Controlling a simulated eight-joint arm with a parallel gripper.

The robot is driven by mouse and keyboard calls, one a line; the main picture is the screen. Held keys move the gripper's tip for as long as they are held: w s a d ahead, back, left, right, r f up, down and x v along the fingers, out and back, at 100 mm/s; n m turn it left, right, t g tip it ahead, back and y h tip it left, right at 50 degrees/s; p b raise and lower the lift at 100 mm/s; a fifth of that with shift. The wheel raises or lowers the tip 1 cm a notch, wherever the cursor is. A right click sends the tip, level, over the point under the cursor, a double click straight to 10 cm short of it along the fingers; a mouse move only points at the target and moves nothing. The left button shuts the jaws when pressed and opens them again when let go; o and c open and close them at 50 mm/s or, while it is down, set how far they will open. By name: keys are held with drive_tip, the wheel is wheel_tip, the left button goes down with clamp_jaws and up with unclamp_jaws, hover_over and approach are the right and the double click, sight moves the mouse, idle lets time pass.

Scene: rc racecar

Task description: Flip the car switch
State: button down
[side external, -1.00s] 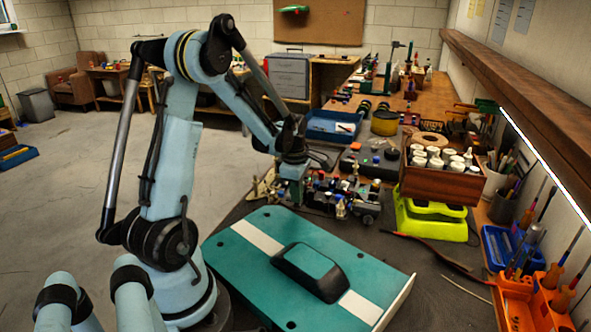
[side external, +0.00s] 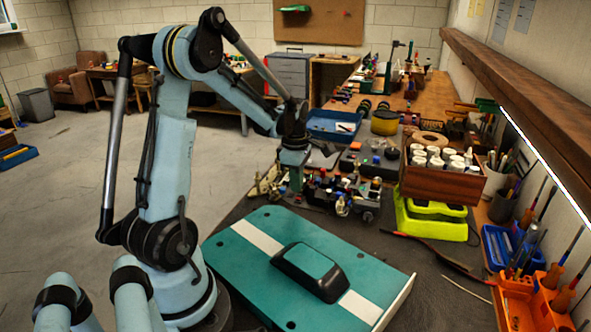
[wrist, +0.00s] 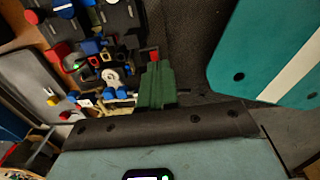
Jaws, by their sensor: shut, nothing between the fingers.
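The open car chassis (side external: 345,190), crowded with small coloured parts, lies on the dark mat behind its removed teal body shell (side external: 255,268). In the wrist view the chassis (wrist: 112,75) fills the upper left, with red, blue and yellow parts and a white round part. My gripper (side external: 296,187) is at the left end of the chassis, pointing down. Its green fingers (wrist: 157,88) are together and empty, beside the chassis parts. A small red part shows just past the fingertips. I cannot tell which part is the switch, or whether the fingers touch anything.
A wooden box of white-capped bottles (side external: 438,180) stands on a lime-green stand (side external: 430,222) to the right. A blue tray (side external: 333,125) and a yellow round container (side external: 385,122) are behind. Orange bins (side external: 535,300) are at front right.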

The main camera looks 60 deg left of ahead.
wheel_tip(320, 180, up, 11)
drive_tip(key=shift+s+d, duration=0.4)
drive_tip(key=shift+d, duration=0.05)
